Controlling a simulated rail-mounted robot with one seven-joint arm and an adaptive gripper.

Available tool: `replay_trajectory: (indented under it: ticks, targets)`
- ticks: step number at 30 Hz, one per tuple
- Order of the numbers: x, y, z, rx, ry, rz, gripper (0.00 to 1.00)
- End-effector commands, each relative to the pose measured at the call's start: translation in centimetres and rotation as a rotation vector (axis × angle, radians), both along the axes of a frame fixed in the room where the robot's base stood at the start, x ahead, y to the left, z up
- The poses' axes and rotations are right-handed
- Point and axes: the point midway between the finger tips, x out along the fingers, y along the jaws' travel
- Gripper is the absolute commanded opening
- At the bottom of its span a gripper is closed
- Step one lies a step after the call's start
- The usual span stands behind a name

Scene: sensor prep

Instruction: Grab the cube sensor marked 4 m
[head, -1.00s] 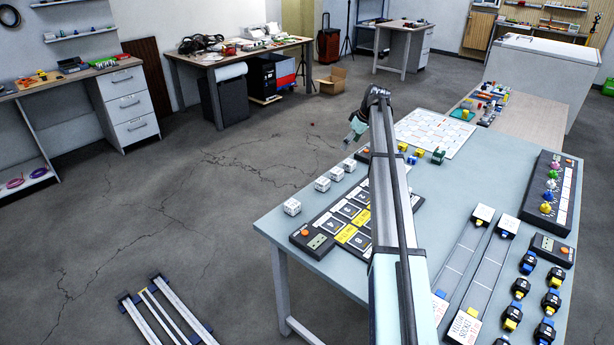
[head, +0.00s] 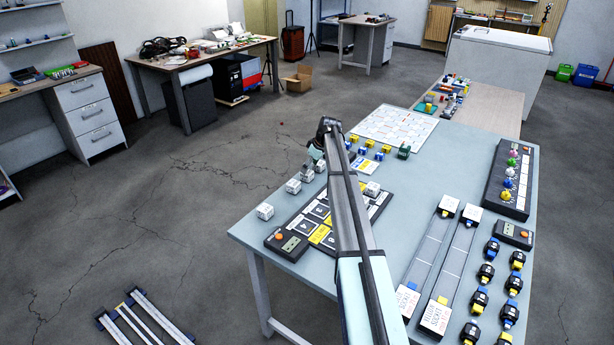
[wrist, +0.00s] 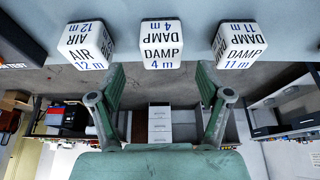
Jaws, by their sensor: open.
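In the wrist view, a white cube sensor marked DAMP 4 m (wrist: 161,45) stands in the middle, near the table edge. A cube marked AIR 12 m (wrist: 88,47) is to its left and one marked DAMP 11 m (wrist: 238,45) to its right. My gripper (wrist: 161,84) is open, its green fingers spread wide and empty. The 4 m cube lies beyond the fingertips, roughly centred between them. In the head view, my gripper (head: 313,158) hangs by the row of white cubes (head: 293,186) at the table's left edge. Their marks are too small to read there.
A dark panel (head: 286,247) with white and yellow tiles lies beside the row, with another white cube (head: 372,188) near its far end. Small yellow and blue parts (head: 367,144) and a white grid sheet (head: 420,130) lie farther back. Open floor lies left of the table.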

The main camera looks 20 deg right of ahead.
Motion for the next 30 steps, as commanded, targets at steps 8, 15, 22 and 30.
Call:
replay_trajectory:
  ticks: [8, 15, 22, 30]
  targets:
    - [0.8, 0.8, -3.2, 0.001, 0.002, 0.001, 0.77]
    - [1.1, 1.0, -4.3, 0.000, -0.001, 0.001, 0.77]
    - [1.0, 1.0, -4.3, 0.000, 0.000, 0.000, 0.31]
    - [1.0, 1.0, -4.3, 0.000, 0.000, 0.000, 0.12]
